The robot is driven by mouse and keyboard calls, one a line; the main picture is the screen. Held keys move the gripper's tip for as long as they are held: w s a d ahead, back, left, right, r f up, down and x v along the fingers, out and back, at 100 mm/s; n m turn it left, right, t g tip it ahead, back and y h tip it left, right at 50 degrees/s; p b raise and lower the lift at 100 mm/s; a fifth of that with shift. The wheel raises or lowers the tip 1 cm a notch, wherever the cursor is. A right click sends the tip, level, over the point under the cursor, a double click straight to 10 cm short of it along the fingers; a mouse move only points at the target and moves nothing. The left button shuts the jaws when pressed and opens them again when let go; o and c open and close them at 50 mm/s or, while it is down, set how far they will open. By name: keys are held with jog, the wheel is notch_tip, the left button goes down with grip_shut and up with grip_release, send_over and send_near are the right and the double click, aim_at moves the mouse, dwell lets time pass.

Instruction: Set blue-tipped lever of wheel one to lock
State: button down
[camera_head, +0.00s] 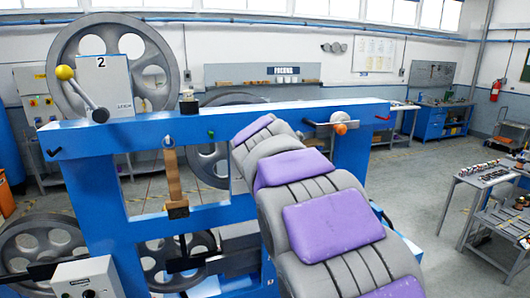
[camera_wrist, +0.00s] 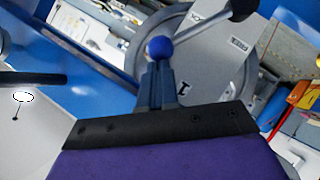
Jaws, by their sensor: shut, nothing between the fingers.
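In the wrist view, the blue ball tip (camera_wrist: 159,48) sits just beyond the fingertips of my gripper (camera_wrist: 159,68). The grey lever rod (camera_wrist: 205,29) runs from the ball up right to a dark round pivot (camera_wrist: 244,7). My dark fingers are together with nothing between them. I cannot tell whether they touch the ball. Behind is the grey plate of wheel one (camera_wrist: 222,62), marked "1", with a small label (camera_wrist: 240,44) I cannot read surely. In the head view, my purple and grey arm hides the blue-tipped lever and the gripper.
The blue frame (camera_head: 95,185) crosses in front of me. Wheel two's box (camera_head: 104,80) carries a yellow-tipped lever (camera_head: 65,73) at left. A small orange-tipped knob (camera_head: 341,128) sticks out right of my arm. A tool cart (camera_head: 485,178) stands at right, beyond open floor.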

jog(key=w+a+r+v, duration=0.1)
jog(key=a+v, duration=0.1)
jog(key=v, duration=1)
jog(key=shift+s+r, duration=0.25)
jog(key=shift+a, duration=0.1)
